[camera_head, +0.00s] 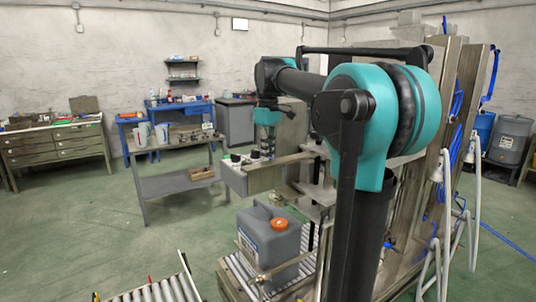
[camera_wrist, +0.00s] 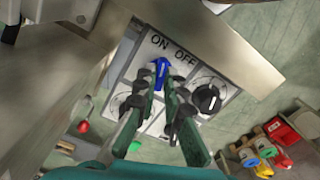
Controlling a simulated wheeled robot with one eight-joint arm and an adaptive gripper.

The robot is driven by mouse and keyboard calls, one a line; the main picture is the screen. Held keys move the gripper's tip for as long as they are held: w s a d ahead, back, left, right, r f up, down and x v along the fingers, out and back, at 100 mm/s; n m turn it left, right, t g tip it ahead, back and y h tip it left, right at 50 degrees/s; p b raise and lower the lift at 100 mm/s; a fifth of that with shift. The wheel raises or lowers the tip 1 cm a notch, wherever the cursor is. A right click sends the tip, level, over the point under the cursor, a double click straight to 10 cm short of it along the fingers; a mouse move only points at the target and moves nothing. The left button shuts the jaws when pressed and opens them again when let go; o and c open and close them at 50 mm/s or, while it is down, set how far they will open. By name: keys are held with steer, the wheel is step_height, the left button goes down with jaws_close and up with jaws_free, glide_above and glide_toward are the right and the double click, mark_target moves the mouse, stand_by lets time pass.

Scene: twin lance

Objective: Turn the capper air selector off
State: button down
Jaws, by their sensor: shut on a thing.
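A control panel box (camera_head: 250,176) stands beyond the grey canister in the head view. In the wrist view its plate carries the words ON and OFF. A blue selector knob (camera_wrist: 161,68) with a white mark sits below these words, its mark pointing roughly up the picture, toward ON. My gripper (camera_wrist: 161,88) is shut on the blue knob, with a fingertip on each side of it; the fingers hide its lower part. A black selector knob (camera_wrist: 208,97) sits to the right, close to the right finger. In the head view my gripper (camera_head: 267,150) is small over the box.
A grey canister (camera_head: 269,245) with an orange cap stands on a roller conveyor (camera_head: 238,281) in front of the box. A grey table (camera_head: 160,184) is behind left. Open green floor lies at the left.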

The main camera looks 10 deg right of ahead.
steer(key=m, duration=0.5)
steer(key=shift+m, duration=2.4)
steer(key=c, duration=1.6)
jaws_free()
step_height(320, 180, up, 12)
steer(key=shift+r, duration=0.1)
